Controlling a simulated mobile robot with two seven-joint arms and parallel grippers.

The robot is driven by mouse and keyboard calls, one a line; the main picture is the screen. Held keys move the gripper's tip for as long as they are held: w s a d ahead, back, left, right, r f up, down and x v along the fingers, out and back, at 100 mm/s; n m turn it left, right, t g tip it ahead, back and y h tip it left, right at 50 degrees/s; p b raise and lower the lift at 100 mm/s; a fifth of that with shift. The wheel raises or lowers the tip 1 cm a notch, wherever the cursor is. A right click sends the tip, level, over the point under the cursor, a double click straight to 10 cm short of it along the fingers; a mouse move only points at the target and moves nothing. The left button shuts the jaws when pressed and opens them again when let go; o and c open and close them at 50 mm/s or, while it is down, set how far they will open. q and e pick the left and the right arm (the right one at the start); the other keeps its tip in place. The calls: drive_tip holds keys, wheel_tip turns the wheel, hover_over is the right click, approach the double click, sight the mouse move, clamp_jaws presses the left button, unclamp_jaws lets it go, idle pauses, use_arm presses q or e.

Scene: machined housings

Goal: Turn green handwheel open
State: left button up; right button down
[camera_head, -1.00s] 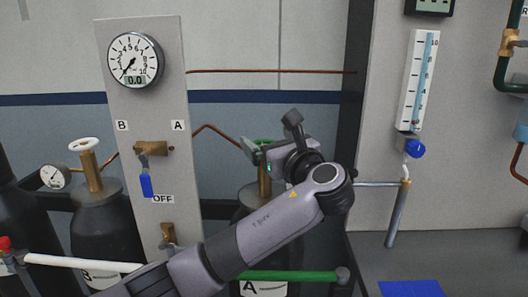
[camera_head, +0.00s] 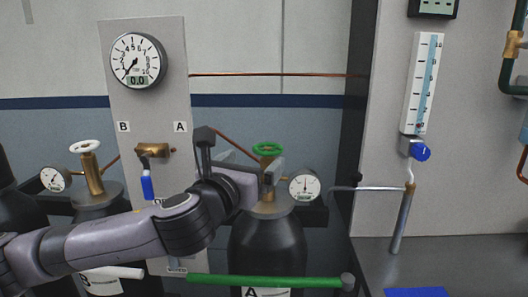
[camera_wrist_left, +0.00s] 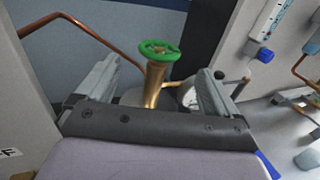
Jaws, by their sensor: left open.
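The green handwheel (camera_head: 267,149) sits on top of the brass valve of dark cylinder A (camera_head: 268,245). It also shows in the left wrist view (camera_wrist_left: 158,48), ahead of and between my fingers. My left gripper (camera_head: 252,166) is open and empty, its fingers spread on either side of the brass stem (camera_wrist_left: 154,85) as the wrist view shows it. The wheel appears slightly beyond the fingertips; I cannot tell any contact. My right gripper is in neither view.
A white handwheel (camera_head: 85,146) tops the left cylinder. A grey panel carries a round gauge (camera_head: 138,61) and a blue-handled valve (camera_head: 147,186). A small gauge (camera_head: 304,186) stands right of the stem. A green rail (camera_head: 265,281) runs in front.

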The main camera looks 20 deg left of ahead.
sight(262, 153)
use_arm(q)
drive_tip(key=shift+w+d+p, duration=0.2)
drive_tip(key=shift+w+p, duration=0.25)
drive_tip(key=shift+w, duration=2.9)
drive_tip(key=c, duration=1)
